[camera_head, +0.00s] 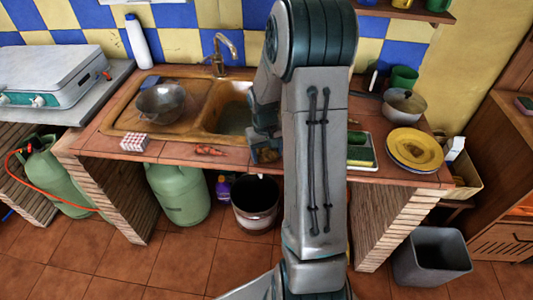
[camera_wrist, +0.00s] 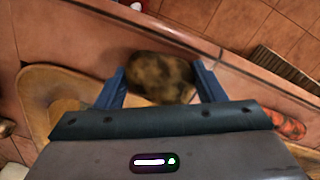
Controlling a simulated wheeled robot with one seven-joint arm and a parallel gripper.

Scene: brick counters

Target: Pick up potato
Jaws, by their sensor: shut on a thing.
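The brown, mottled potato (camera_wrist: 160,78) sits between the two blue fingers of my gripper (camera_wrist: 159,70) in the wrist view. My gripper is shut on it, with a finger against each side. In the head view my gripper (camera_head: 263,143) is at the front edge of the counter, just in front of the sink, and the potato (camera_head: 267,154) shows only partly there. My arm hides part of the counter around it. I cannot tell whether the potato still touches the tiles.
A sink (camera_head: 232,110) with a tap (camera_head: 222,52) lies behind the gripper. A reddish-orange item (camera_head: 209,150), a checkered box (camera_head: 134,142) and a metal colander (camera_head: 163,102) are to the left. Yellow plates (camera_head: 414,150) and a pot (camera_head: 404,105) stand to the right.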

